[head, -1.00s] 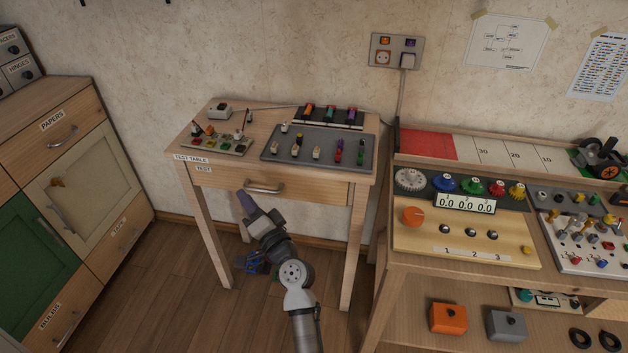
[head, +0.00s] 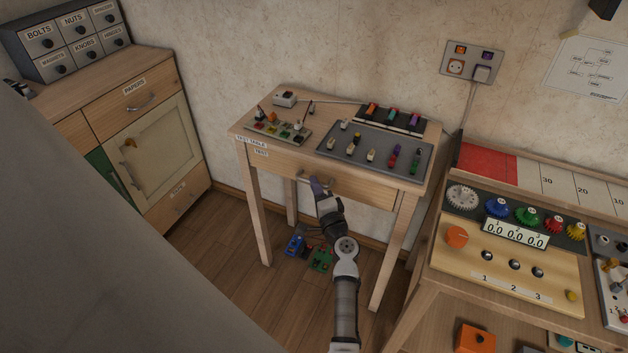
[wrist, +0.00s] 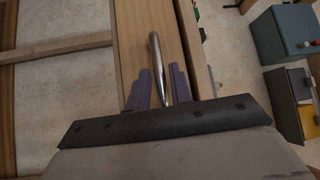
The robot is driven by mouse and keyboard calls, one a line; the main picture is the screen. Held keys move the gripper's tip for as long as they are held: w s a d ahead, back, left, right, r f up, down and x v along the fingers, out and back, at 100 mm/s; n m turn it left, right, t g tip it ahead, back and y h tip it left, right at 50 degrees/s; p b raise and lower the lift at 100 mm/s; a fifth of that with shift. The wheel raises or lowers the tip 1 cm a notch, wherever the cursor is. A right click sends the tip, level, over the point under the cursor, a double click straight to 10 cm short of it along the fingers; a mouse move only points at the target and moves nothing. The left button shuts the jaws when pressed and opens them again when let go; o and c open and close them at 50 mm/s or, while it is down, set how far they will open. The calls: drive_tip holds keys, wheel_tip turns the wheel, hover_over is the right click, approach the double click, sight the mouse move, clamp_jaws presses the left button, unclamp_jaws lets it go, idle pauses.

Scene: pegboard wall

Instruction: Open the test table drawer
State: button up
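The test table (head: 281,157) is a small wooden table with "TEST TABLE" and "TEST" labels. Its drawer (head: 372,188) looks shut, with its front flush under the tabletop. The metal bar handle (head: 305,178) is partly hidden by my gripper (head: 318,183) in the head view. In the wrist view, the handle (wrist: 157,65) runs between the two purple fingers of my gripper (wrist: 160,85), one on each side. The fingers stand apart, with narrow gaps beside the bar, and do not appear clamped on it.
Boards with small parts, including a grey tray (head: 335,147), lie on the tabletop. A workbench (head: 440,258) stands close on the right and a cabinet (head: 180,160) on the left. Blue (head: 295,244) and green (head: 320,261) items are below the table.

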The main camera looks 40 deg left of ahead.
drive_tip(key=shift+x, duration=1)
clamp_jaws()
drive_tip(key=s+d+b, duration=0.1)
drive_tip(key=s+d, duration=0.3)
drive_tip(key=s, duration=1.2)
